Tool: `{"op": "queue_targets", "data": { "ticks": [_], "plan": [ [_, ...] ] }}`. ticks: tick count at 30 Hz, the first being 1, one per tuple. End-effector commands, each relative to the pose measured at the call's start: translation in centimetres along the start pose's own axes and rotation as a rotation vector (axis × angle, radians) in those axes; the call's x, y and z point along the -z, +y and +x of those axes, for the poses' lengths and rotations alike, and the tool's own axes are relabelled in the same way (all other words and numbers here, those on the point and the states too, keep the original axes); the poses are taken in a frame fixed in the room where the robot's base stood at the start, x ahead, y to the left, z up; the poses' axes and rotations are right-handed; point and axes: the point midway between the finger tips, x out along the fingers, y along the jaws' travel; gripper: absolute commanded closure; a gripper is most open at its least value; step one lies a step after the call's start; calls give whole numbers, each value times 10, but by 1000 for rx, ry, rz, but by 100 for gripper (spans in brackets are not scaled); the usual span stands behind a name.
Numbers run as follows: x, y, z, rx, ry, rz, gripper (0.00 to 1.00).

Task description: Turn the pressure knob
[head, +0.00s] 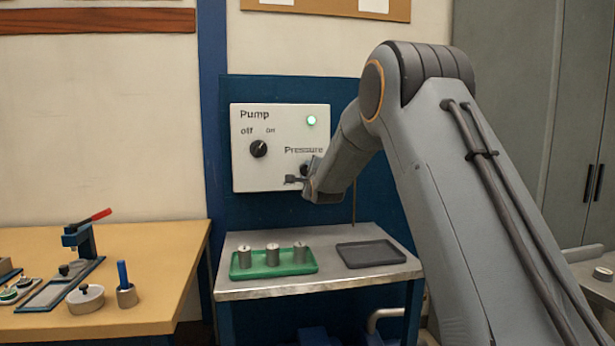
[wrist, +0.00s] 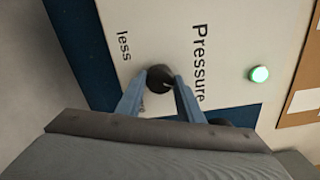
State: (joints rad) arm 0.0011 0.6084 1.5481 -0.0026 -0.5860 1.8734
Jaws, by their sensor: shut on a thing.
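The pressure knob (head: 305,169) is a dark round knob under the word "Pressure" on the white pump panel (head: 245,180). My gripper (head: 297,180) reaches it from the right and partly covers it in the head view. In the wrist view, the knob (wrist: 160,79) sits between the two blue-grey fingertips (wrist: 158,88), which are shut on it. The knob's exact pointer angle is hard to tell.
The pump off/on knob (head: 258,149) and a lit green lamp (head: 311,120) are on the same panel. Below stands a metal bench (head: 300,288) with a green tray (head: 250,273) of metal cylinders and an empty dark tray (head: 370,255). A wooden table (head: 165,270) stands at left.

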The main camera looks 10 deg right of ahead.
Motion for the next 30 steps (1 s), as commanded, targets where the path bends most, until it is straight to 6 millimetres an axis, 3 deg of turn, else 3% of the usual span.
{"op": "queue_targets", "data": {
  "ticks": [12,30],
  "plan": [
    [2,1,0,0,2,276,89],
    [2,1,0,-1,3,358,89]
  ]
}}
